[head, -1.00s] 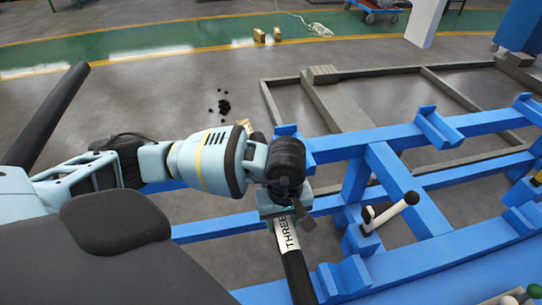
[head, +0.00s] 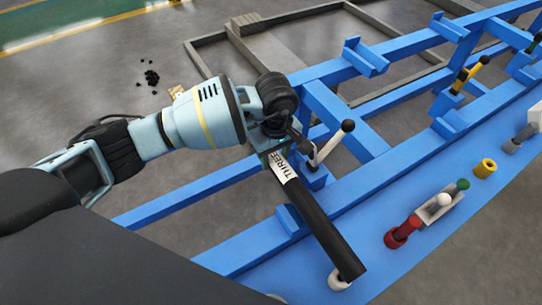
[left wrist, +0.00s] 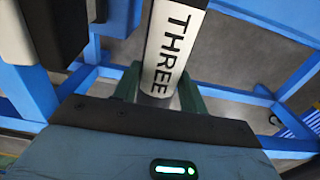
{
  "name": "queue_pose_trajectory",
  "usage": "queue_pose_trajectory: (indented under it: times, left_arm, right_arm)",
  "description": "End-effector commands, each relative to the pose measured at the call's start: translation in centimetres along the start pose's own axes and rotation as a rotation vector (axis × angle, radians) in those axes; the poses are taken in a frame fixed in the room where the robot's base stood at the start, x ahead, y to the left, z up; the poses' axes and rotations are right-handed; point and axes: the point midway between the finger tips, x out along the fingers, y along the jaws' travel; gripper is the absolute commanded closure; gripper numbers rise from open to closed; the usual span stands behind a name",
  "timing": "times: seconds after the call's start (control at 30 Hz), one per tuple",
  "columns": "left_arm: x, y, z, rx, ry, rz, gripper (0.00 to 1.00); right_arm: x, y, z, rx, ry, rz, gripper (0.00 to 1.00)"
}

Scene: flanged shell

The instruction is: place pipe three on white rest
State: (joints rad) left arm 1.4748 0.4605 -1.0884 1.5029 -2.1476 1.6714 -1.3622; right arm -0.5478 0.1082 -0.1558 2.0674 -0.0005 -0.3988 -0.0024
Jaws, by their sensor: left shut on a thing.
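Pipe three is a black pipe (head: 318,226) with a white label reading THREE near its upper end. My left gripper (head: 277,150) is shut on it close to that labelled end. In the left wrist view the label (left wrist: 172,48) stands between the green fingers. The pipe slants down to the right in the head view, over the blue frame. The white rest (head: 331,147), a V shape with black tips, stands just right of my left gripper. I cannot tell whether pipe and rest touch. My right gripper is not in view.
A blue frame (head: 240,258) runs across the view, with blue cradles (head: 366,56) and a yellow rest (head: 461,80) farther back. A red cylinder (head: 402,232), a white block (head: 433,208) and a yellow ring (head: 485,168) lie on the blue surface at right.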

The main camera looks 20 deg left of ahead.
Motion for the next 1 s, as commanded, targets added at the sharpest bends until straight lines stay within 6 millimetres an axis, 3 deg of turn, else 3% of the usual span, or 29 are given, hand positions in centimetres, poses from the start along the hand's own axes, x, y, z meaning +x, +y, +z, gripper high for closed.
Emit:
queue_pose_trajectory:
  times: [0.4, 0.8, 0.83, 1.0]
  left_arm:
    - [3.1, 0.1, -0.1, -0.002, 0.0, 0.004, 1.0]
    - [3.5, 0.1, -0.1, -0.001, 0.001, 0.005, 1.0]
    - [3.8, -0.1, 0.0, -0.001, 0.0, -0.001, 0.56]
    - [3.7, -0.1, 0.0, -0.001, 0.0, 0.0, 0.36]
  right_arm:
    - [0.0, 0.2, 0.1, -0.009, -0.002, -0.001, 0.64]
    - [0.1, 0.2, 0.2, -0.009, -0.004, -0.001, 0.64]
    - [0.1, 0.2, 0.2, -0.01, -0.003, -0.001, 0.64]
    - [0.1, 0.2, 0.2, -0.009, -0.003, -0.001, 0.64]
